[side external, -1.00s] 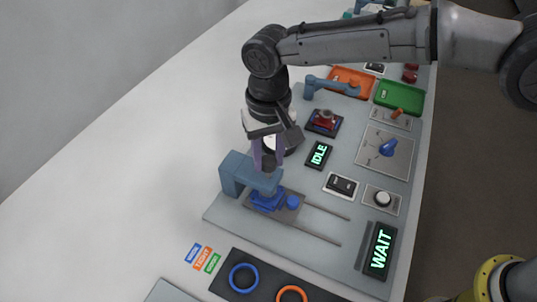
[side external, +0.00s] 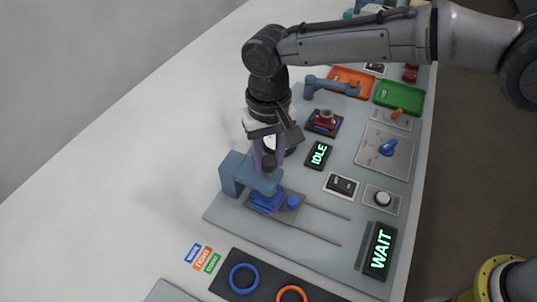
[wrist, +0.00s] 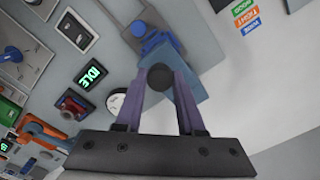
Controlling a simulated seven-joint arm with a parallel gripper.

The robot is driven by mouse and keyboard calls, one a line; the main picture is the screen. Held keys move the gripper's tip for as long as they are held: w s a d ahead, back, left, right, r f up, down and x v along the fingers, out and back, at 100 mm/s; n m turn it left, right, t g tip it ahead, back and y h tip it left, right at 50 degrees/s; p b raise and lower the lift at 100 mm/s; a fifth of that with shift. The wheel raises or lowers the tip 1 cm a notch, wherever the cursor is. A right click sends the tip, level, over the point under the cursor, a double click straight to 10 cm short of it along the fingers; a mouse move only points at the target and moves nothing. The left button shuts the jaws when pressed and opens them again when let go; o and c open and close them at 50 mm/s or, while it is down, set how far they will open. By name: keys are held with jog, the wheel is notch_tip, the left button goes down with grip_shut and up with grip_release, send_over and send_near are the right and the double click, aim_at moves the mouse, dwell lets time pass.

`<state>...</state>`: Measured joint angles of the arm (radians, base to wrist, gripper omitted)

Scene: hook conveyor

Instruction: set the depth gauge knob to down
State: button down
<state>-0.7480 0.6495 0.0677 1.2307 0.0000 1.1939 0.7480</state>
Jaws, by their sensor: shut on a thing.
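A dark round knob (wrist: 160,77) sits on top of a blue-grey bracket (wrist: 186,83). I take it for the depth gauge knob; no label on it is readable. The knob (side external: 269,162) and bracket (side external: 232,172) also show in the side view. My gripper (side external: 268,158) points down over the bracket, its purple fingers closed on the knob's two sides. The wrist view shows the gripper (wrist: 159,82) with one finger on each side of the knob. No mark showing the knob's setting is visible.
A blue block (side external: 266,202) sits under the bracket's arm on a slide with two rails. A lit IDLE sign (side external: 319,156), a switch (side external: 341,186) and a WAIT sign (side external: 381,249) stand to the right. The white table at left is clear.

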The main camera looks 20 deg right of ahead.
jog(key=shift+f, duration=1.15)
jog(key=c, duration=0.5)
grip_release()
jog(key=shift+r, duration=0.15)
notch_tip(320, 180, up, 14)
jog(key=shift+f, duration=0.2)
